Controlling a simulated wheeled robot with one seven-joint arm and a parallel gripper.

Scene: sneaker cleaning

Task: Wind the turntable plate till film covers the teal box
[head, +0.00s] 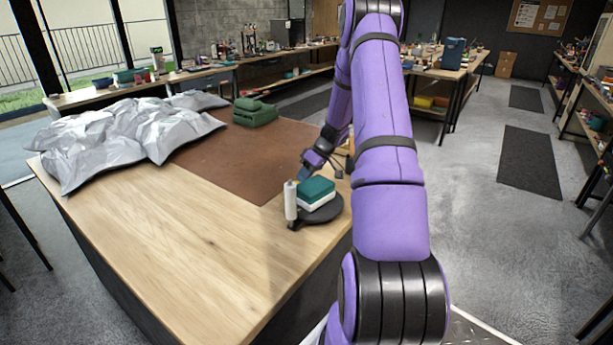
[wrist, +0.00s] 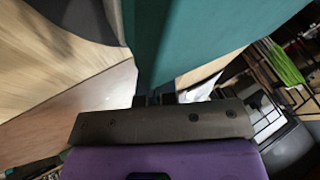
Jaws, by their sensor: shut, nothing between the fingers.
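The teal box (head: 317,187) sits on the black turntable plate (head: 328,214) near the table's right edge. Its lower part is white; I cannot tell whether that is film. A white upright roll (head: 290,202) stands at the plate's left. My gripper (head: 304,174) is at the box's far left side, low and close to it. In the wrist view the teal box (wrist: 205,40) fills the top, just beyond my gripper (wrist: 155,99), whose fingers are together and empty. The plate's dark edge (wrist: 85,15) shows at upper left. Whether the fingers touch the box or plate is unclear.
A brown mat (head: 235,160) covers the table's far part. Silver crumpled bags (head: 130,130) lie at the left and a green folded item (head: 255,112) at the back. The wooden front (head: 190,230) is bare. The table edge is close to the plate.

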